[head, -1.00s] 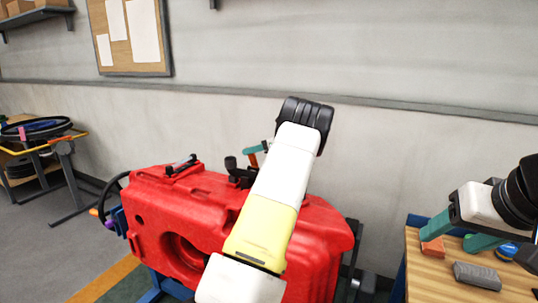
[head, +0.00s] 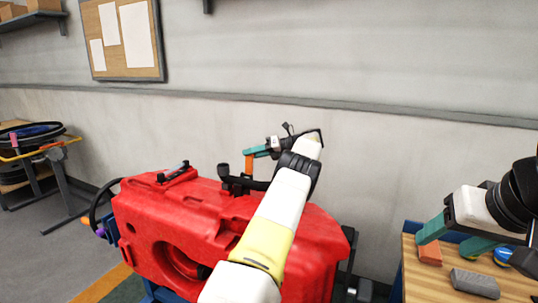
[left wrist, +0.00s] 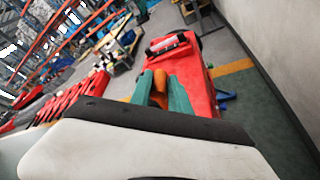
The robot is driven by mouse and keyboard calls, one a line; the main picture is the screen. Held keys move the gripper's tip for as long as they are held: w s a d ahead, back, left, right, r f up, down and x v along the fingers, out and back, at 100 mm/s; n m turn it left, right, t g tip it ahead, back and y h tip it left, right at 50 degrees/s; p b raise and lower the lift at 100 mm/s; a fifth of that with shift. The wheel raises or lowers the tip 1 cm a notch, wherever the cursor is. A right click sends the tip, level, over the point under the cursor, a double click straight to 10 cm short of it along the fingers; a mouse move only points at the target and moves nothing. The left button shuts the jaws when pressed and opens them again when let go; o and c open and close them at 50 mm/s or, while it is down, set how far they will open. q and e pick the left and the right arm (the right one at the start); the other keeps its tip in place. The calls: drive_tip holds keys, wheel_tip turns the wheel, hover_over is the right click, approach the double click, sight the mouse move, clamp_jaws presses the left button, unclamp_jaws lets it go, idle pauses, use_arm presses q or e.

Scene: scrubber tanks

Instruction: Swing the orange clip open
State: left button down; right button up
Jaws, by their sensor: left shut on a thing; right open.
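The red tank (head: 215,215) stands in the middle of the head view, partly hidden behind my left arm. The orange clip (head: 249,165) stands up near the black fitting (head: 236,183) on the tank's top. My left gripper (head: 253,153) has its teal fingers shut on the clip's upper end. In the left wrist view the orange clip (left wrist: 159,88) shows between the teal fingers, and the red tank (left wrist: 195,70) lies beyond. The clip's lower end is hard to make out. My right gripper (head: 455,237) is open over the wooden bench at the right.
The wooden bench (head: 415,280) holds a grey block (head: 475,282), an orange block (head: 430,254) and a blue round item (head: 502,257). A grey wall stands behind. A cart (head: 50,150) is at the far left.

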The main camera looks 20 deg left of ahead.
use_arm(q)
drive_tip(key=shift+d+f, duration=0.15)
drive_tip(key=shift+f, duration=0.45)
drive_tip(key=c, duration=1.3)
unclamp_jaws()
drive_tip(key=shift+r, duration=0.25)
drive_tip(key=shift+r, duration=0.1)
